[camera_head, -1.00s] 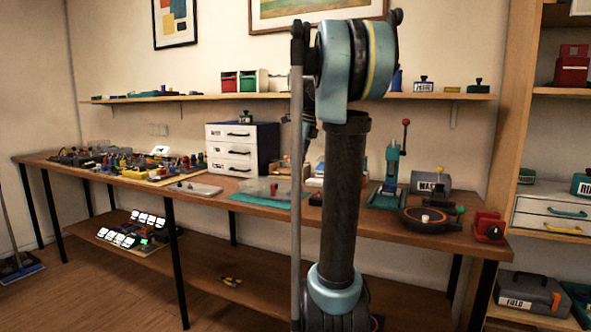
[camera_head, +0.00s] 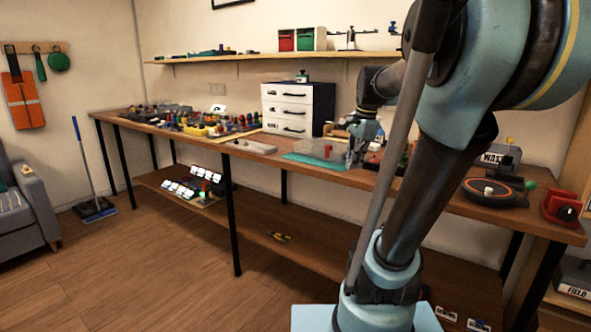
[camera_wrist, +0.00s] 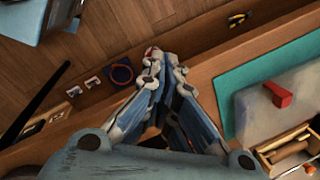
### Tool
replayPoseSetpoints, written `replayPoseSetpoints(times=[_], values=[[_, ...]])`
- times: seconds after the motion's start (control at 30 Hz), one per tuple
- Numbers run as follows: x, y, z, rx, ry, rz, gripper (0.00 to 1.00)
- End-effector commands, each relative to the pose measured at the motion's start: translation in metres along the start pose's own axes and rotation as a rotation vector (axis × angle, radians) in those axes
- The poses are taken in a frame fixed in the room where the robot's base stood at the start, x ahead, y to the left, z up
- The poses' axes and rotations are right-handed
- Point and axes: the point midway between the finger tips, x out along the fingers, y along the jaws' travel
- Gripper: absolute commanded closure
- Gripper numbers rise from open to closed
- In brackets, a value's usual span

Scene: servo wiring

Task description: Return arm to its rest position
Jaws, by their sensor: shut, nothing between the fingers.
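My gripper (camera_head: 352,156) hangs over the front part of the workbench (camera_head: 243,153), to the right of the teal mat, at the end of my bent arm. In the wrist view my gripper (camera_wrist: 163,68) has its blue-grey fingers converging at the tips, shut with nothing between them. The fingers point across the bench edge, with the floor and lower shelf below. My upper arm fills much of the right of the head view and hides part of the bench.
The teal mat (camera_wrist: 233,85) carries a pale tray with a red piece (camera_wrist: 278,95); a wooden box (camera_wrist: 285,148) is beside it. White drawers (camera_head: 285,111) stand behind. The floor at left is mostly clear.

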Motion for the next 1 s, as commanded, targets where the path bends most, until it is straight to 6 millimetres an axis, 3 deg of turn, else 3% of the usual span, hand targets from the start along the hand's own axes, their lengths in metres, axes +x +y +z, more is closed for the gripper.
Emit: replayPoseSetpoints(times=[0.03, 0.3, 0.6, 0.8, 1.0], values=[[0.01, 0.017, 0.007, -0.087, 0.007, 0.001, 1.0], [0.065, 0.097, 0.029, -0.592, 0.048, 0.019, 1.0], [0.132, 0.172, 0.044, -1.1, 0.082, 0.054, 1.0], [0.154, 0.194, 0.046, -1.265, 0.092, 0.07, 1.0], [0.156, 0.196, 0.047, -1.285, 0.093, 0.072, 1.0]])
